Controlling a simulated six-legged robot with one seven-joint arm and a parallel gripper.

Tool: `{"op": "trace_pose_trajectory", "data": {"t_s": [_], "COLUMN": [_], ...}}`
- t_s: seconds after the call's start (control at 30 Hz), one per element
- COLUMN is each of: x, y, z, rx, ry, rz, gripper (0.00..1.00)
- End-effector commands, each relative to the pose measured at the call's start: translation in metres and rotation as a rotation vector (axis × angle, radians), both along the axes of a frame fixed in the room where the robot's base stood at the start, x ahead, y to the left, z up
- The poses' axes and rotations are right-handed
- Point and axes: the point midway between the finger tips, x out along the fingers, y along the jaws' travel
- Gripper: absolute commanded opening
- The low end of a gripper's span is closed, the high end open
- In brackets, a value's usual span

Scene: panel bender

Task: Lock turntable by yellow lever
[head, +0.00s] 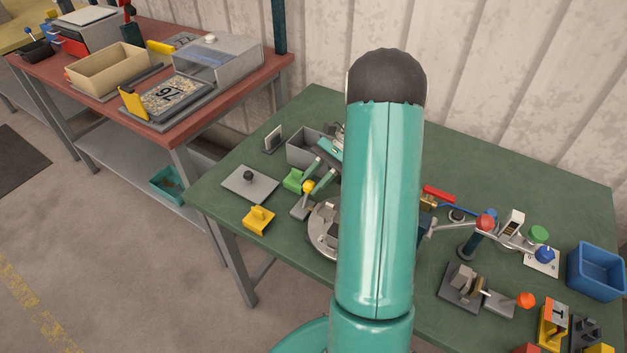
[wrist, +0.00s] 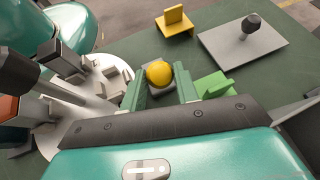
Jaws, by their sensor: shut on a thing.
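The yellow lever shows as a round yellow knob (head: 308,187) on a small grey block (head: 301,207), at the left edge of the turntable (head: 322,228). The turntable is a round light-grey disc with grey blocks on it, partly hidden behind my arm in the head view. My gripper (wrist: 160,80) is shut on the yellow knob (wrist: 159,73), one green finger on each side of it. In the head view the fingers of my gripper (head: 313,178) reach down to the knob from the upper right.
A green block (wrist: 214,85) stands close beside the right finger. A yellow bracket (head: 258,219) and a grey plate with a black knob (head: 249,182) lie to the left. A grey bin (head: 303,149) stands behind. Levers, fixtures and a blue bin (head: 596,271) fill the right side.

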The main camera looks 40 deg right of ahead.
Motion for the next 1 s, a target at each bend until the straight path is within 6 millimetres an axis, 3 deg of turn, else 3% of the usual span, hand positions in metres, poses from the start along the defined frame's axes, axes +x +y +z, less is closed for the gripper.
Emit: {"op": "trace_pose_trajectory", "data": {"t_s": [0.37,0.4,0.5,0.83,1.0], "x": [0.000,0.000,0.000,0.000,0.001], "y": [-0.002,-0.002,-0.002,-0.004,-0.021], "z": [-0.001,-0.001,-0.001,0.001,0.010], "rx": [0.007,0.007,0.007,0.007,0.006], "ry": [0.002,0.002,0.002,0.002,0.001], "rz": [-0.001,-0.001,-0.001,-0.001,-0.002], "gripper": [0.00,0.34,0.52,0.52,0.52]}}
